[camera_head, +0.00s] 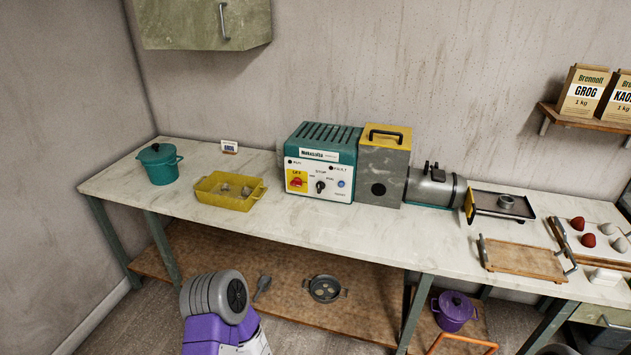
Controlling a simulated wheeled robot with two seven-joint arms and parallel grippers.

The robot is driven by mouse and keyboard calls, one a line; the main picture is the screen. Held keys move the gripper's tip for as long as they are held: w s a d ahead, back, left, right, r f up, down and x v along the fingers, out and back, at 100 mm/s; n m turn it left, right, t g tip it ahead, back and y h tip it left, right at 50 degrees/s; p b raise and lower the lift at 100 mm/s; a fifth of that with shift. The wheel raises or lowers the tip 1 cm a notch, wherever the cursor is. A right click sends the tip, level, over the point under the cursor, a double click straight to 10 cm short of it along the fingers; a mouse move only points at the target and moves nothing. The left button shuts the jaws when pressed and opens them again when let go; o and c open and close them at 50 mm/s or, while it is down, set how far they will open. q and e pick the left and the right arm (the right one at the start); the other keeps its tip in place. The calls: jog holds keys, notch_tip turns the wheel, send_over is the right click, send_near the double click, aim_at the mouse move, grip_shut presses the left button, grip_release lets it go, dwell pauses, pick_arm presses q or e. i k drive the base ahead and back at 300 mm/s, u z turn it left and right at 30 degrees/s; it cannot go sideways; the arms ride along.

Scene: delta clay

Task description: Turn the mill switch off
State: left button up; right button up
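The mill (318,163) is a teal box with a vented top and a white front panel, standing on the back of the long worktop. A red switch (296,182) sits on a yellow plate at the left of its panel, under small lettering that looks like "OFF"; its exact position is too small to tell. A black knob (320,187) and a blue button (341,184) are to its right. No gripper is in view. A purple and grey arm link of mine shows at the bottom, in front of the worktop and apart from the mill.
A grey block with a yellow top (380,165) and a grey cylinder (436,187) adjoin the mill's right. A yellow tray (213,198) and teal pot (159,163) stand left. A wooden tray (523,262) lies right. The worktop (330,222) before the mill is clear.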

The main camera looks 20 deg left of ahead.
aim_at(297, 181)
jog(key=k, duration=0.6)
jog(key=u, duration=0.85)
jog(key=i, duration=1.6)
jog(key=z, duration=0.55)
